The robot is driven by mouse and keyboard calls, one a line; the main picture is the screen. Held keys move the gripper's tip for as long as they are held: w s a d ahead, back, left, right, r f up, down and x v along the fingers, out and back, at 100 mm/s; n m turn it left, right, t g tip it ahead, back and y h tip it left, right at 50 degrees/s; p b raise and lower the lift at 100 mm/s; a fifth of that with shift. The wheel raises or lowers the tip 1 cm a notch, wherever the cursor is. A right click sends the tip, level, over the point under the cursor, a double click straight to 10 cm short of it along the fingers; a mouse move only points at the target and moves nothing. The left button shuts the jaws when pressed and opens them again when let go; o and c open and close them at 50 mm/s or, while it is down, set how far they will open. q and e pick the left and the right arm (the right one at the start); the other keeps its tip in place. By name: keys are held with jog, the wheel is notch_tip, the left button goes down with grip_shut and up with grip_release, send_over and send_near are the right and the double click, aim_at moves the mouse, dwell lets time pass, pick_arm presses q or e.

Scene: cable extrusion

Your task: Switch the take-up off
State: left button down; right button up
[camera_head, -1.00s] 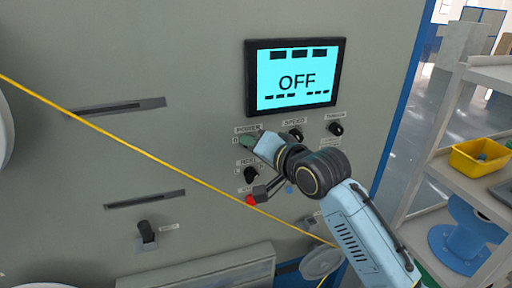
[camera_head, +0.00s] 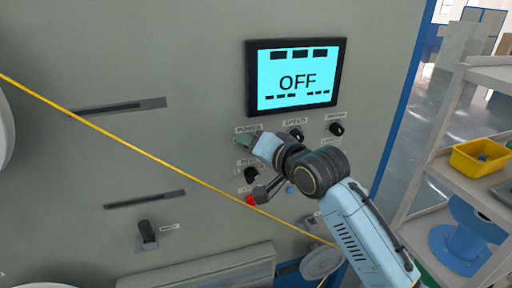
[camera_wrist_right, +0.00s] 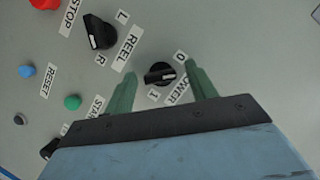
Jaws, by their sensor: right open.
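The take-up panel's screen (camera_head: 297,77) reads OFF in the head view. The black power knob (camera_wrist_right: 160,73) sits between the green fingers of my right gripper (camera_wrist_right: 158,82) in the right wrist view, with 0 and 1 marks beside it. The fingers stand apart on either side of the knob; whether they touch it I cannot tell. In the head view my right gripper (camera_head: 245,143) is at the POWER label (camera_head: 248,128) and hides the knob. My left gripper is not in view.
Near the power knob are the reel knob (camera_wrist_right: 100,32), a green button (camera_wrist_right: 72,102), a blue button (camera_wrist_right: 26,71) and a red stop button (camera_head: 250,200). A yellow cable (camera_head: 150,150) runs diagonally across the panel front. A shelf with a yellow bin (camera_head: 480,157) stands at right.

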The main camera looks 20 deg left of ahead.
jog(key=b+v, duration=0.2)
jog(key=v, duration=1.1)
jog(key=shift+d, duration=0.15)
